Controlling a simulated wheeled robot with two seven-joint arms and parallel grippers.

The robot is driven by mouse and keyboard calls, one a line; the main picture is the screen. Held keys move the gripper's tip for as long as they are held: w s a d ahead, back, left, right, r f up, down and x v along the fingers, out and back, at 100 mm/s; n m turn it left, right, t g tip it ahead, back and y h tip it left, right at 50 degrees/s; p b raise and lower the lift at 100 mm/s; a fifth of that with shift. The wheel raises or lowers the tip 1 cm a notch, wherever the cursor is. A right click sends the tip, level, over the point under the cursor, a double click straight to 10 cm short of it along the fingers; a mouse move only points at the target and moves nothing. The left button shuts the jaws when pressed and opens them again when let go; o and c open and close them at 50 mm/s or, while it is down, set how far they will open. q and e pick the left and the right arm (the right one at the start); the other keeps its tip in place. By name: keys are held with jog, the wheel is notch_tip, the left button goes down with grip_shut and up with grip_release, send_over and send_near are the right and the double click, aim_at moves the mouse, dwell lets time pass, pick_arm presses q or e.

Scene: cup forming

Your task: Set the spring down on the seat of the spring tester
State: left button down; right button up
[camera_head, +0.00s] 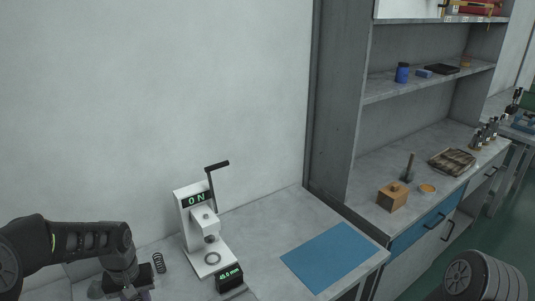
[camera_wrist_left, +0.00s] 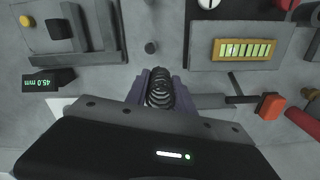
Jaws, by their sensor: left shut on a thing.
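My left gripper (camera_head: 146,295) is at the bottom left of the head view, left of the spring tester and low near the bench. In the left wrist view its purple fingers (camera_wrist_left: 160,91) are shut on a dark coil spring (camera_wrist_left: 159,90). A dark coil spring (camera_head: 158,263) also shows upright beside the gripper in the head view; I cannot tell whether it is the held one. The white spring tester (camera_head: 189,224) has a lit ON screen and a raised black lever. Its seat (camera_head: 212,258) is a ring on the base and looks empty. My right gripper is not in view.
A blue mat (camera_head: 330,256) lies to the right, clear. The left wrist view shows a panel with lit bars (camera_wrist_left: 245,49) and a red-orange block (camera_wrist_left: 271,107).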

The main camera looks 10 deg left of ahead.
pick_arm(q)
jog(key=shift+s+r, duration=0.4)
jog(key=shift+s, duration=0.05)
jog(key=w+d+r+m+b, duration=0.1)
jog(key=w+d, duration=0.3)
jog(key=d, duration=0.4)
jog(key=w+d+r+m+b, duration=0.2)
jog(key=w+d+m, duration=0.2)
jog(key=d, duration=0.5)
jog(key=shift+w+d, duration=0.2)
jog(key=shift+w, duration=0.35)
